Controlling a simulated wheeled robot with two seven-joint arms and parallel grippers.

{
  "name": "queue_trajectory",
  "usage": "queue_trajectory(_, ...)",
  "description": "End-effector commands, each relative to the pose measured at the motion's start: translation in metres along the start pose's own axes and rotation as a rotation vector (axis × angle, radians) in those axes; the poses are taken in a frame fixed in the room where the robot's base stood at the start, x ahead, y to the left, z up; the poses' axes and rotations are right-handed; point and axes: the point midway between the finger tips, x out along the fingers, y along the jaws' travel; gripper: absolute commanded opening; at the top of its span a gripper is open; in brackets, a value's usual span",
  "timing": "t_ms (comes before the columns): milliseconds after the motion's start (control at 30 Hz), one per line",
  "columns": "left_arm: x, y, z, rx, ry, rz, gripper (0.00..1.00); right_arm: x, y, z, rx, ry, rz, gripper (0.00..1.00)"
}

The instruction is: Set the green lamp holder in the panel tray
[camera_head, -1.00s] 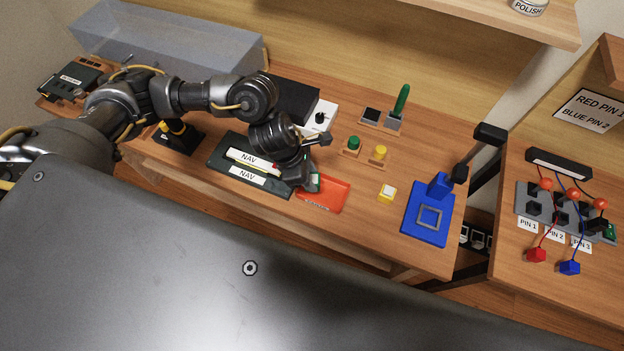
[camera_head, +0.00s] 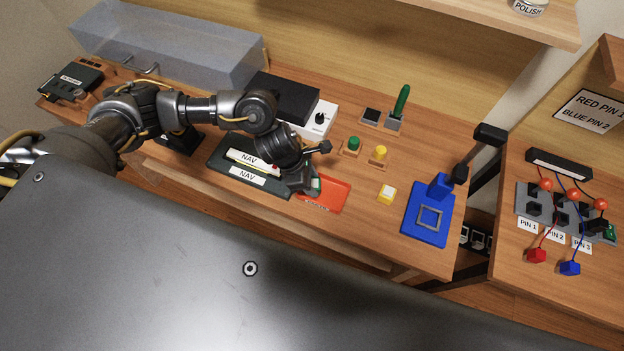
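My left gripper (camera_head: 304,182) is low at the left end of the red-orange tray (camera_head: 333,195), pointing down. A small green and pale piece (camera_head: 316,184) shows at its fingertips, over the tray's left part. It may be the green lamp holder, but the gripper hides most of it. I cannot tell whether the fingers are closed on it or whether it touches the tray floor. A green round cap (camera_head: 354,143) and a yellow one (camera_head: 380,151) stand on small wooden bases behind the tray. My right gripper is out of view.
A dark NAV panel (camera_head: 215,155) lies left of the tray. A yellow-white block (camera_head: 387,194) and a blue plate (camera_head: 413,228) lie to the right. A black box (camera_head: 285,97) and white knob box (camera_head: 319,118) stand behind. Bare wood separates the tray and yellow-white block.

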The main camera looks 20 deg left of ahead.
Motion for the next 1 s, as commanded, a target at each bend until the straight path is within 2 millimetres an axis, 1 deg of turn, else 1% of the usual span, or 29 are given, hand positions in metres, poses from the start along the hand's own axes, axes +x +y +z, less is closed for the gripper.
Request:
queue_trajectory(233,-0.001,0.0,0.0,0.0,0.0,0.0,0.45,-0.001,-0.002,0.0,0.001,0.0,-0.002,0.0)
queue_trajectory(300,-0.003,0.0,0.001,0.0,0.0,0.0,0.45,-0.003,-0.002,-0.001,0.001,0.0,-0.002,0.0)
queue_trajectory(367,-0.006,0.001,0.001,0.0,-0.001,0.001,0.45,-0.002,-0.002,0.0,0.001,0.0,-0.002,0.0)
queue_trajectory(467,-0.021,0.001,0.002,0.002,-0.003,0.001,0.45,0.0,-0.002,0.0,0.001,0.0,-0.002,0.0)
queue_trajectory(700,-0.072,0.001,0.001,0.004,-0.003,0.004,0.45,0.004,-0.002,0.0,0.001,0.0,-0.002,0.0)
queue_trajectory(800,-0.091,0.001,0.001,0.003,-0.002,0.004,0.45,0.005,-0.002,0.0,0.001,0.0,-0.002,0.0)
queue_trajectory(900,-0.105,0.001,0.001,0.002,-0.002,0.003,0.45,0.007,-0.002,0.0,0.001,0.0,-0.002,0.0)
queue_trajectory(1000,-0.115,0.001,0.001,0.001,0.0,0.002,0.45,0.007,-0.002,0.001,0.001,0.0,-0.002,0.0)
